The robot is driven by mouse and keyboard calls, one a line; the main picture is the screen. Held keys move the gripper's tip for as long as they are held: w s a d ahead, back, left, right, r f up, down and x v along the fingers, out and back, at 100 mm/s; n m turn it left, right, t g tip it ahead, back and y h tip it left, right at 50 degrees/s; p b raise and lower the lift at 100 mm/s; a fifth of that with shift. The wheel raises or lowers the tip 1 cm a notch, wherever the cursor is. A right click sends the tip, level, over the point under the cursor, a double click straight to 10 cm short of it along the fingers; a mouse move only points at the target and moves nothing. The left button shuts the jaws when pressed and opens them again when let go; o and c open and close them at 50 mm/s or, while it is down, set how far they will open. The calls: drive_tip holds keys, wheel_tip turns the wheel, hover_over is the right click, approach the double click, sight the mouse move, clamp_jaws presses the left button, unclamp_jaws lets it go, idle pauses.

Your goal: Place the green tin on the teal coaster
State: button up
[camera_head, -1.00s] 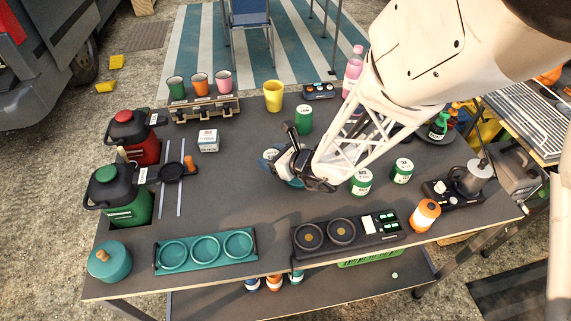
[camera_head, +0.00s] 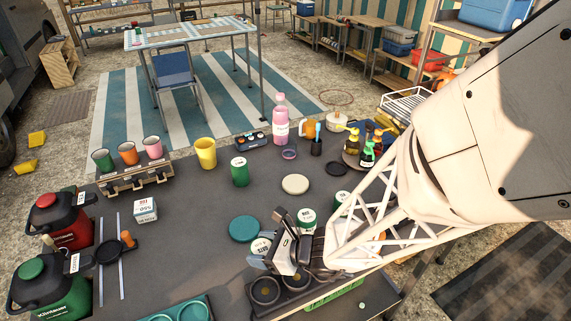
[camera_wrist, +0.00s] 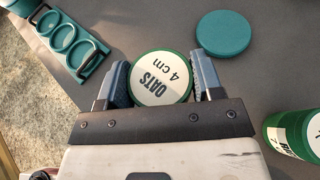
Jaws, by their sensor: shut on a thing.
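A green tin with a white lid marked OATS (camera_head: 261,246) is held between the fingers of my gripper (camera_head: 277,250). In the wrist view the lid of this tin (camera_wrist: 163,78) faces the camera between both fingers of my gripper (camera_wrist: 162,70). The teal coaster (camera_head: 245,228) is a round disc lying bare on the dark table, just beyond the held tin. In the wrist view the coaster (camera_wrist: 223,33) is ahead and right of the tin, with a gap between them. The tin's height above the table is hard to tell.
Other green tins stand close by: one behind the coaster (camera_head: 240,172), one beside my gripper (camera_head: 308,220). A cream disc (camera_head: 295,184) lies farther back. A teal tray with round recesses (camera_head: 180,311) is at the front. Table left of the coaster is clear.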

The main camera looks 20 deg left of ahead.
drive_tip(key=shift+s+d, duration=0.4)
drive_tip(key=shift+d, duration=0.25)
hover_over(244, 227)
drive_tip(key=shift+f, duration=0.7)
idle(0.4)
drive_tip(key=shift+f, duration=1.8)
drive_tip(key=shift+f, duration=0.15)
drive_tip(key=o, duration=0.9)
drive_tip(key=shift+o, duration=0.2)
